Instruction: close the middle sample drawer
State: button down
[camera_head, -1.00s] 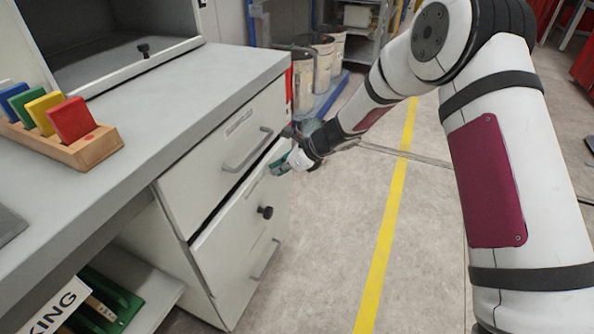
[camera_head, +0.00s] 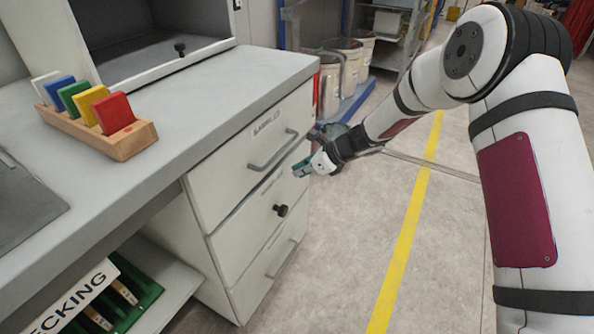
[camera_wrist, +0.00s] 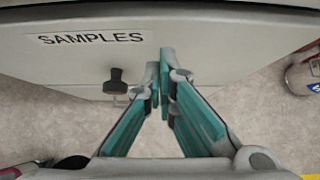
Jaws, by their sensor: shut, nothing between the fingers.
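The middle sample drawer (camera_head: 250,228) has a pale front with a black knob (camera_head: 281,210). In the head view its front looks about flush with the drawers above and below, with a thin seam along its top. My gripper (camera_head: 301,170) is by the upper right part of this front, with nothing held. In the wrist view the teal fingers (camera_wrist: 163,88) are together, just right of the black knob (camera_wrist: 115,82) and the SAMPLES label (camera_wrist: 90,39). The fingertips are at or very near the front; I cannot tell if they touch.
The top drawer (camera_head: 235,165) and bottom drawer (camera_head: 270,275) have bar handles. A wooden rack (camera_head: 120,145) of coloured plates stands on the worktop (camera_head: 215,95). Buckets (camera_head: 338,75) stand behind the cabinet. Open floor lies right of the drawers.

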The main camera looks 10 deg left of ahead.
jog(key=d+f+p+v, duration=0.1)
jog(key=p+v, duration=0.2)
jog(key=v, duration=0.8)
jog(key=shift+d+r, duration=0.2)
jog(key=shift+d, duration=0.1)
jog(key=s+d+r+n+g+h, duration=0.1)
jog(key=s+d+r+n, duration=0.4)
jog(key=s+r, duration=0.5)
jog(key=s+d+r+n+g+h, duration=0.1)
jog(key=s+d+r+n+h, duration=0.15)
jog(key=s+r+n, duration=0.75)
jog(key=s+d+n+h, duration=0.3)
jog(key=s+d, duration=0.5)
jog(key=s, duration=0.6)
jog(key=s+d+n+h, duration=0.2)
jog(key=s+d+n, duration=0.35)
jog(key=s, duration=0.75)
notch_tip(320, 180, up, 24)
jog(key=d+m+t+p, duration=0.1)
jog(key=m+t+p, duration=0.1)
jog(key=p, duration=1.9)
jog(key=shift+d+t+p, duration=0.35)
jog(key=shift+t, duration=0.35)
jog(key=shift+w, duration=0.1)
